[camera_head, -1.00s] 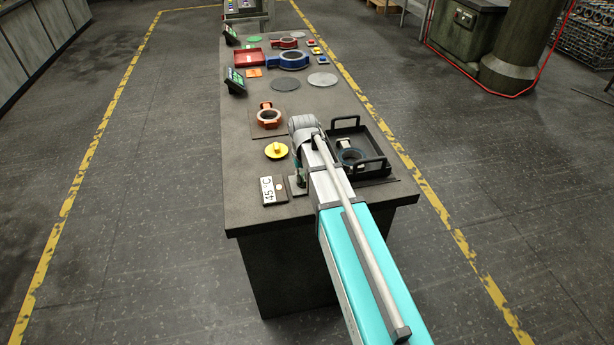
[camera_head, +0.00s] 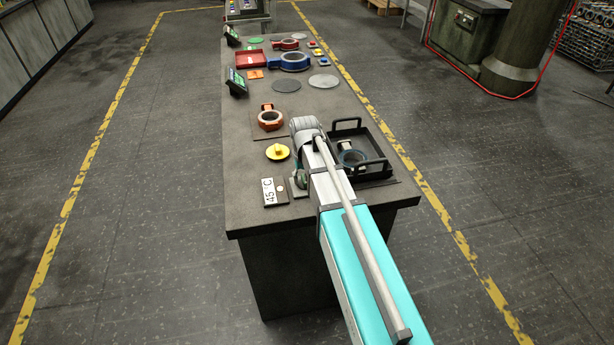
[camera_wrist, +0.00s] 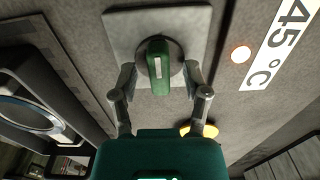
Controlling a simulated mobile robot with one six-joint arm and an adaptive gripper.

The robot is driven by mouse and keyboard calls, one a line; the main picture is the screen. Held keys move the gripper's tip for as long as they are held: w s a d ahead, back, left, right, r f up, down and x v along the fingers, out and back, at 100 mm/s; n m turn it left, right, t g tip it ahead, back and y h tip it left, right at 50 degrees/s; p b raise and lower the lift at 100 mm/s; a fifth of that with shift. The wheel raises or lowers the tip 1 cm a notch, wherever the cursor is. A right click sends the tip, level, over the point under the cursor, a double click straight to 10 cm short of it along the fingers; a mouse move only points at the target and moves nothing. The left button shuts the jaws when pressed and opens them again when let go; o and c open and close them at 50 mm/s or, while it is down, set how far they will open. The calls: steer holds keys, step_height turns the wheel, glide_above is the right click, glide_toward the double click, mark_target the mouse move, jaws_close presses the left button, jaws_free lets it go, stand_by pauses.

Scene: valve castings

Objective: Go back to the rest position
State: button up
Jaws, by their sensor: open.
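My gripper (camera_wrist: 160,72) is open. In the wrist view its two fingers stand on either side of a green knob (camera_wrist: 158,62) with a pale stripe. The knob sits on a dark round base on a square grey plate (camera_wrist: 120,25). I cannot tell whether the fingers touch the knob. In the head view, a dark green round shape (camera_head: 300,180) shows beside my arm at the table's near end; my arm hides most of the gripper there.
A black tray (camera_head: 386,171) with a ring casting (camera_head: 352,157) stands right of my arm. A "45 C" sign (camera_head: 268,192) and a yellow disc (camera_head: 278,151) lie left. An orange casting (camera_head: 270,118) is beyond. The floor left of the table (camera_head: 240,218) is clear.

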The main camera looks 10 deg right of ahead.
steer(key=s+r+p, duration=0.2)
steer(key=s, duration=0.6)
steer(key=s+d+r+p, duration=0.1)
steer(key=s+r+p, duration=0.2)
steer(key=s, duration=0.5)
